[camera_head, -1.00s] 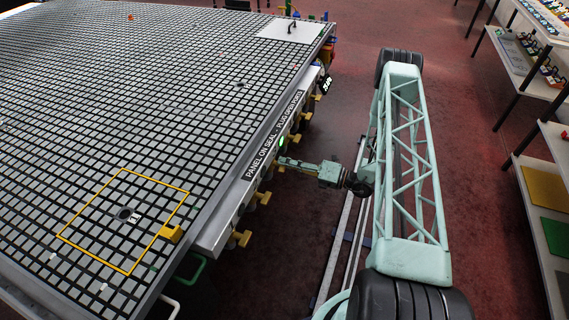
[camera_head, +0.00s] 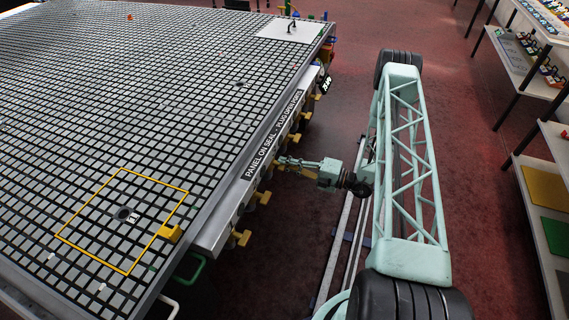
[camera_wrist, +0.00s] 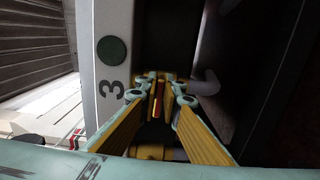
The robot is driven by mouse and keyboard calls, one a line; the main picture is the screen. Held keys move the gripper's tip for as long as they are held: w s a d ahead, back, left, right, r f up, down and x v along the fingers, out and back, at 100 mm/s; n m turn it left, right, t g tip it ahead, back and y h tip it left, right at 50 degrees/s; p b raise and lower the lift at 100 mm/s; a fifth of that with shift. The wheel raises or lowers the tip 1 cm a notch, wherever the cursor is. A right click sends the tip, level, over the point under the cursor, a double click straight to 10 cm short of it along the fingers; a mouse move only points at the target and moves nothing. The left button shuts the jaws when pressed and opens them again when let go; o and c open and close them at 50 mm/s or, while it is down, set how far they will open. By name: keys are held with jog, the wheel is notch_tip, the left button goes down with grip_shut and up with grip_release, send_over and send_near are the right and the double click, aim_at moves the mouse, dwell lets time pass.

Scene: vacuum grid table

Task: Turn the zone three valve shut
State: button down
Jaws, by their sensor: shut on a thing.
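My gripper (camera_wrist: 160,92) is shut on the zone three valve handle (camera_wrist: 158,98), a narrow yellow piece with a red stripe, seen edge-on between the fingertips in the wrist view. The fingers hide much of the handle. Beside it, the pale panel carries a black number 3 (camera_wrist: 113,90) and a round dark green, unlit-looking lamp (camera_wrist: 111,50). In the head view my gripper (camera_head: 284,163) reaches left to the table's side, at the row of yellow handles; the held handle is too small to make out there.
The vacuum grid table (camera_head: 215,237) fills the left, with a yellow square outline (camera_head: 92,257) near its front corner. Other yellow valve handles (camera_head: 241,238) stick out along its edge. Shelves (camera_head: 548,190) stand at the right.

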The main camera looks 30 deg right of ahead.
jog(key=c, duration=2.8)
grip_release()
jog(key=shift+v, duration=5.95)
jog(key=shift+r, duration=0.15)
